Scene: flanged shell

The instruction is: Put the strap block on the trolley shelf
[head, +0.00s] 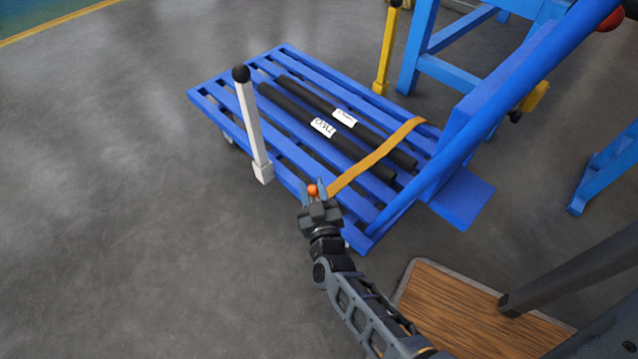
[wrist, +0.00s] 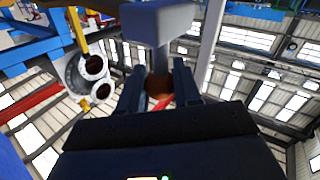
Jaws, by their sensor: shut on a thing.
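My gripper (head: 314,188) is shut on a small orange-red round thing (head: 313,190), beside the near edge of the trolley. The round thing also shows, darker, between the fingers in the wrist view (wrist: 158,86). I cannot tell if it is the strap block or part of it. A blue-grey T-shaped piece (wrist: 157,20) stands just beyond it. The blue slatted trolley (head: 220,97) carries two black tubes with white labels, crossed by an orange strap (head: 375,156). The strap's near end passes close to my gripper. A flat blue plate (head: 462,198), possibly the shelf, sits at the trolley's right end.
A white post (head: 252,125) with a black knob stands at the trolley's near edge, left of my gripper. A yellow post (head: 386,50) stands at the far side. A blue frame rises at right. A wood-topped platform (head: 455,300) lies at lower right. Floor at left is clear.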

